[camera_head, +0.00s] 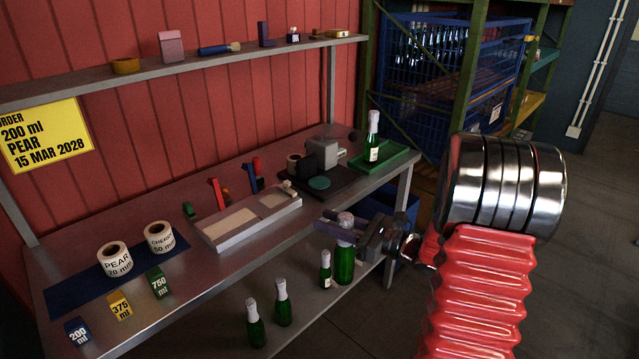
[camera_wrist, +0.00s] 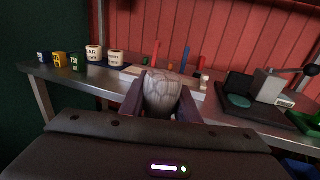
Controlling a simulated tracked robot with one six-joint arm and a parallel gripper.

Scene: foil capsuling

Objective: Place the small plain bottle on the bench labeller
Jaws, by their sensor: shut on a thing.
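My gripper (camera_head: 343,223) is shut on a green bottle (camera_head: 344,265) with a pale silvery top. It holds the bottle upright by the neck, in front of the bench's front edge. No label shows on the side I see. In the wrist view the pale top (camera_wrist: 162,92) sits between the two fingers, and the body is hidden. What looks like the bench labeller, a grey machine (camera_head: 326,146) on a dark base with a dark green disc (camera_head: 319,183), stands on the bench behind and left of the bottle. It also shows at right in the wrist view (camera_wrist: 266,88).
A green tray (camera_head: 398,158) with a labelled bottle (camera_head: 373,142) is right of the machine. A white flat fixture (camera_head: 245,222), label rolls (camera_head: 114,259) and size blocks (camera_head: 120,306) lie leftward. Several smaller-looking green bottles (camera_head: 283,305) stand lower down. A shelf (camera_head: 190,65) runs above.

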